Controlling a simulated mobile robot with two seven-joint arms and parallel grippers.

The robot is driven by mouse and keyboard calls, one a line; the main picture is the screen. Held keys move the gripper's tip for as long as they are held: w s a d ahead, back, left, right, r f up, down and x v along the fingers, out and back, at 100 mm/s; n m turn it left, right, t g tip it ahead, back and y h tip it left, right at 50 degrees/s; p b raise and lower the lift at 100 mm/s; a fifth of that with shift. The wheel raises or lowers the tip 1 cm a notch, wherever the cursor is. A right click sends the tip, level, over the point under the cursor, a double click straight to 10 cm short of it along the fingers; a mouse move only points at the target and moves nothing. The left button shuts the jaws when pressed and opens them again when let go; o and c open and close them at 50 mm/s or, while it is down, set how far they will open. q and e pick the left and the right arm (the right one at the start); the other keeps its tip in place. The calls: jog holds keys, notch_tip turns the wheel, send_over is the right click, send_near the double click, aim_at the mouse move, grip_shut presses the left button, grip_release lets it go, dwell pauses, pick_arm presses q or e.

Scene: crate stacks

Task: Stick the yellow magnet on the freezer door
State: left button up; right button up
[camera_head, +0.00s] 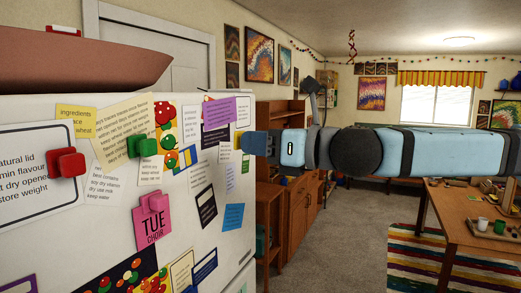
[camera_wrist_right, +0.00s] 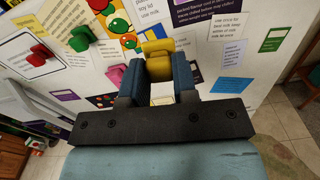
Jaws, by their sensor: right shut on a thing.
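The yellow magnet (camera_wrist_right: 158,62) is between the two fingers of my right gripper (camera_wrist_right: 158,85) in the right wrist view. The fingers are shut on it. In the head view my right gripper (camera_head: 251,143) reaches in from the right, close to the right part of the white freezer door (camera_head: 107,215). A bit of the yellow magnet (camera_head: 238,140) shows at its fingertips, at the door's surface. I cannot tell whether it touches the door. My left gripper is not in view.
A red magnet (camera_head: 67,163), a green magnet (camera_head: 146,146) and a pink magnet (camera_head: 154,203) hold papers on the door. Several notes and cards cover much of it. A brown bowl-like thing (camera_head: 70,62) lies on top. A wooden table (camera_head: 463,228) stands at the right.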

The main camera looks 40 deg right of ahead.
jog(key=shift+w+a+r+b, duration=0.1)
jog(key=shift+w+a+b, duration=0.35)
jog(key=shift+a+b, duration=0.1)
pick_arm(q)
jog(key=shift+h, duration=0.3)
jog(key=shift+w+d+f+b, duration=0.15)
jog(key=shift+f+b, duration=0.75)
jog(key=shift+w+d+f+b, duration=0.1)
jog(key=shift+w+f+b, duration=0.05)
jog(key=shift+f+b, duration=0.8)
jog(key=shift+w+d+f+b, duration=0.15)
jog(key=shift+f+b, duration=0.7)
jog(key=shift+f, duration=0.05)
pick_arm(e)
jog(key=shift+r+x, duration=0.2)
jog(key=shift+x, duration=3.75)
jog(key=shift+a, duration=0.15)
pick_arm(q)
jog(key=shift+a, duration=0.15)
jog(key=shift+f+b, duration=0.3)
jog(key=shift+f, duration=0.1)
pick_arm(e)
jog(key=shift+w+a, duration=0.1)
jog(key=shift+w, duration=0.1)
